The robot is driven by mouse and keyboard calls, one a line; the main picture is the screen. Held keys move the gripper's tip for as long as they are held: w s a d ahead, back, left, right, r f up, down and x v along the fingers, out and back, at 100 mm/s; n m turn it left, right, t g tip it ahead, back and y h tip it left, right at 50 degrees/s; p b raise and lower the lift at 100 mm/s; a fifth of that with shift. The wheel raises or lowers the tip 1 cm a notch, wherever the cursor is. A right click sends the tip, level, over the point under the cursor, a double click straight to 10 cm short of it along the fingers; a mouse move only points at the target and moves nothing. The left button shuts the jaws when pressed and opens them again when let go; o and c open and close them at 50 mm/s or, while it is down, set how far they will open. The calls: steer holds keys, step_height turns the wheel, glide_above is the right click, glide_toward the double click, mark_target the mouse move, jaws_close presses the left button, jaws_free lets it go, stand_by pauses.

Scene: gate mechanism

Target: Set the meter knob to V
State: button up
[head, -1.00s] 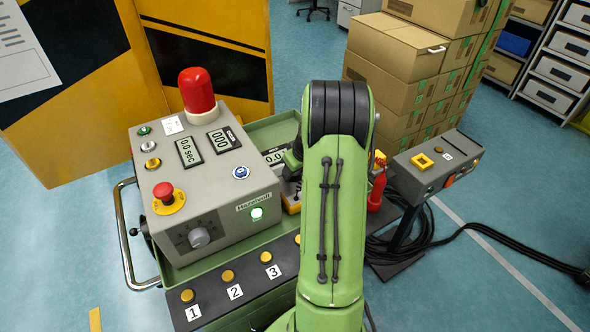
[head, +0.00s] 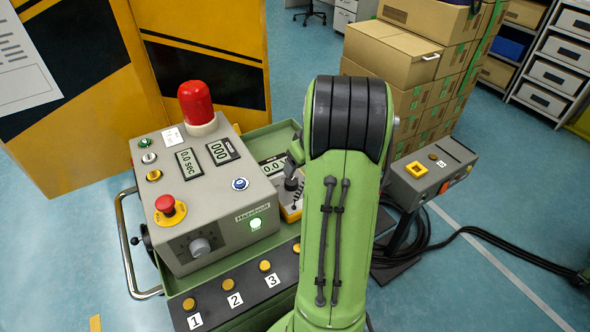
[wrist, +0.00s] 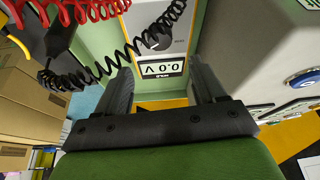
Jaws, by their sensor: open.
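The meter (head: 290,207) is a yellow-edged device in the green tray, partly hidden behind my arm in the head view. In the wrist view, its grey face (wrist: 178,30) is upside down, and its display (wrist: 162,68) reads 0.0 V. The dark meter knob (wrist: 155,41) shows just beyond the display, partly covered by a black coiled lead; its pointer setting cannot be made out. My gripper (wrist: 163,80) is open and empty, with its two dark fingers on either side of the display in the picture. I cannot tell its height above the meter.
A grey control box (head: 210,200) with a red lamp (head: 197,103) and its own knob stands left of the meter. Red and black coiled leads (wrist: 105,55) hang near my gripper. Numbered buttons line the front panel (head: 245,292). A grey pedestal box (head: 433,172) stands right.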

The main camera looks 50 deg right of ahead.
steer(key=p+v, duration=0.1)
steer(key=v, duration=0.4)
steer(key=shift+r, duration=0.25)
